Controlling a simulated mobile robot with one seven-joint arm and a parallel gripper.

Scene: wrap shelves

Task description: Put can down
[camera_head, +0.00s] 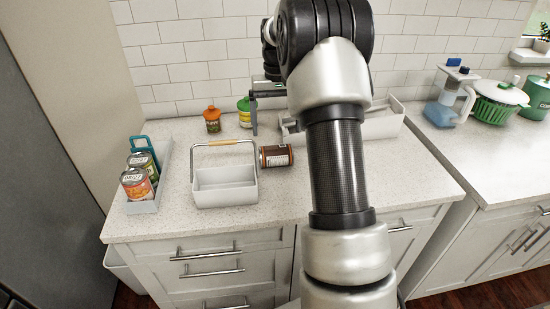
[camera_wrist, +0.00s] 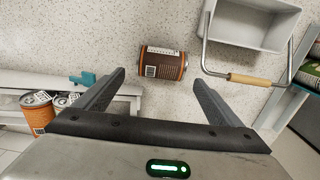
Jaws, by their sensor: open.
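A brown can (camera_head: 276,155) with an orange band lies on its side on the counter, just right of the grey caddy. In the wrist view the can (camera_wrist: 163,64) lies crosswise beyond my open fingers, with bare counter around it. My gripper (camera_wrist: 160,78) is open, with nothing held between its fingers. In the head view my gripper (camera_head: 262,112) is above the counter behind the can, partly hidden by my arm. Whether the fingertips touch the can is not clear.
The grey caddy (camera_head: 225,188) has a raised handle (camera_wrist: 249,79) near the can. A tray (camera_head: 142,207) with cans stands left. Another white tray (camera_head: 382,126) is behind my arm. Two bottles (camera_head: 212,119) (camera_head: 244,112) stand at the back. The front counter is clear.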

